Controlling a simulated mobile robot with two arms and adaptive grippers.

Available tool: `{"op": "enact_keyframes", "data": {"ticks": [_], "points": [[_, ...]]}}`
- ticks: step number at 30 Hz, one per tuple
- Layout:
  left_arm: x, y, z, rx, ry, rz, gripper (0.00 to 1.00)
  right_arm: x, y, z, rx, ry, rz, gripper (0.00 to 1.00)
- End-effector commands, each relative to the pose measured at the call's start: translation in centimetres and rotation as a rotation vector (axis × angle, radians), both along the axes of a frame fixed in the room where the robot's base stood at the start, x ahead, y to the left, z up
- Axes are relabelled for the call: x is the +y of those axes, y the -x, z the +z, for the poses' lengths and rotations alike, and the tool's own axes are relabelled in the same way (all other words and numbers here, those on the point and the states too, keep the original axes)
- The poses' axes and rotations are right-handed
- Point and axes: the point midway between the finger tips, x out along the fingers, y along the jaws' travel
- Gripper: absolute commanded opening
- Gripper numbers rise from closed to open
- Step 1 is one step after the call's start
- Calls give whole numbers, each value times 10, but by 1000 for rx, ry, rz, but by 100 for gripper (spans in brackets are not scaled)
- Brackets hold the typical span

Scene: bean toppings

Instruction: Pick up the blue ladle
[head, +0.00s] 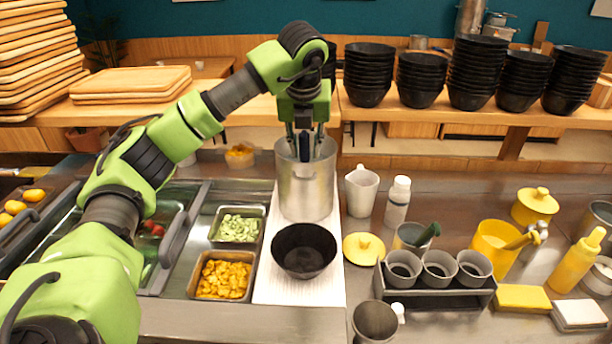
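My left gripper (304,146) points straight down at the mouth of a tall metal pot (306,190), with its fingertips at the rim. A dark, bluish upright piece shows between the fingers. It may be the handle of the blue ladle, but it is too small and too covered to be sure. No other blue ladle shows; the inside of the pot is hidden by the gripper and the pot wall. I cannot tell whether the fingers are closed on anything. My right gripper is out of view.
A black bowl (304,251) stands on the white board (290,291) before the pot. Trays of green (237,228) and yellow toppings (224,280) lie left. A white jug (361,190), a bottle (397,201) and a cup rack (440,295) stand right. Stacked bowls (368,75) line the shelf behind.

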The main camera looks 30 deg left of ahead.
Motion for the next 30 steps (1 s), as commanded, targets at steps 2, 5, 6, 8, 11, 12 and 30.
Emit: {"op": "enact_keyframes", "data": {"ticks": [2,5,6,8,11,12,30], "points": [[3,-2,-9,3,-1,1,25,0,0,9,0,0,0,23],[5,-5,-22,4,0,1,25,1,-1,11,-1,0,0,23],[6,-6,-25,5,0,1,25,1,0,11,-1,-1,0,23],[6,-7,-27,5,0,0,25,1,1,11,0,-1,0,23],[6,-7,-29,5,0,0,25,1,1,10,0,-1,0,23],[5,-7,-29,5,0,0,25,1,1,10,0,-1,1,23],[5,-8,-21,-2,1,0,0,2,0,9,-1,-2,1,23]]}}
